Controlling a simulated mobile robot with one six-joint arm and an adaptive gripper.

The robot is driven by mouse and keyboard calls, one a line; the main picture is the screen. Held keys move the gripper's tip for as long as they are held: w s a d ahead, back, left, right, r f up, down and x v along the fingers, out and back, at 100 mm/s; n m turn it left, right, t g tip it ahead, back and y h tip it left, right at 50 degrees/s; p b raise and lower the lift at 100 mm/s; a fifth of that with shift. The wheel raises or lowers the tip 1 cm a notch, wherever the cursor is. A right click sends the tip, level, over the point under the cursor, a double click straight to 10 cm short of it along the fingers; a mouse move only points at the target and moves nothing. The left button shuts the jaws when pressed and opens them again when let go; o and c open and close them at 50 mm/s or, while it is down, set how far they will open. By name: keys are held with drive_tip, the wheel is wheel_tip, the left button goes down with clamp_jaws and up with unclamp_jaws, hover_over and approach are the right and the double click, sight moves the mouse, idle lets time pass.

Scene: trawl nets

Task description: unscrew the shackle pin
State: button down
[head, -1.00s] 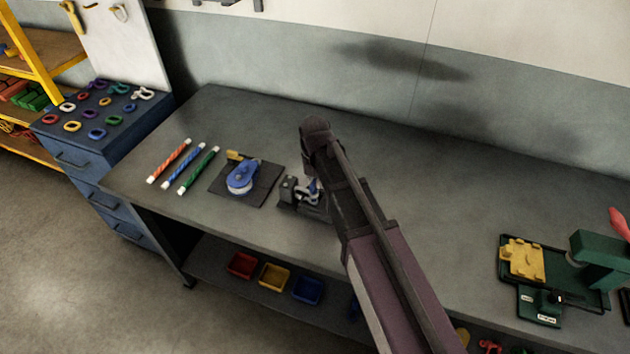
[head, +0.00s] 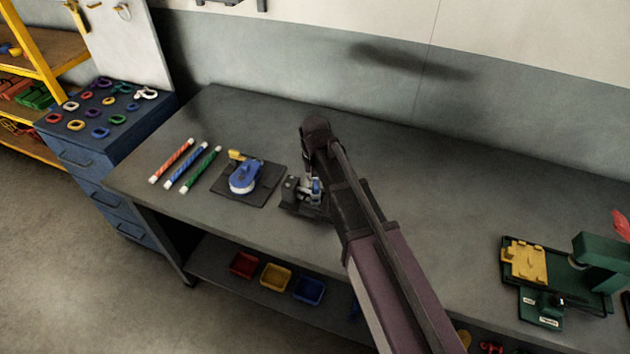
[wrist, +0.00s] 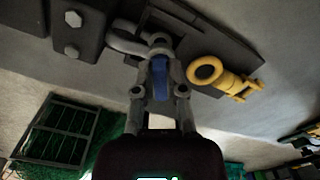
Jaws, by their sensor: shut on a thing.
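My gripper (wrist: 160,88) points at the dark holder and is shut on a blue pin (wrist: 160,68), which shows between its two grey fingers in the wrist view. The pin's far end meets a grey curved shackle (wrist: 124,42). The shackle sits beside a dark vise-like block with bolt heads (wrist: 78,28). In the head view the holder (head: 292,192) stands on the bench, and my arm covers its right side. The fingertips partly hide the pin, so I cannot tell how far it is threaded in.
A yellow ring-ended fitting (wrist: 206,72) lies close right of the fingers in the wrist view. In the head view a blue round block (head: 243,178) and striped sticks (head: 185,167) lie left of the holder. A green machine (head: 598,252) stands far right. Bench between is clear.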

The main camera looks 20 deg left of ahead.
drive_tip(key=shift+s, duration=0.15)
drive_tip(key=c, duration=0.7)
unclamp_jaws()
drive_tip(key=shift+r, duration=0.1)
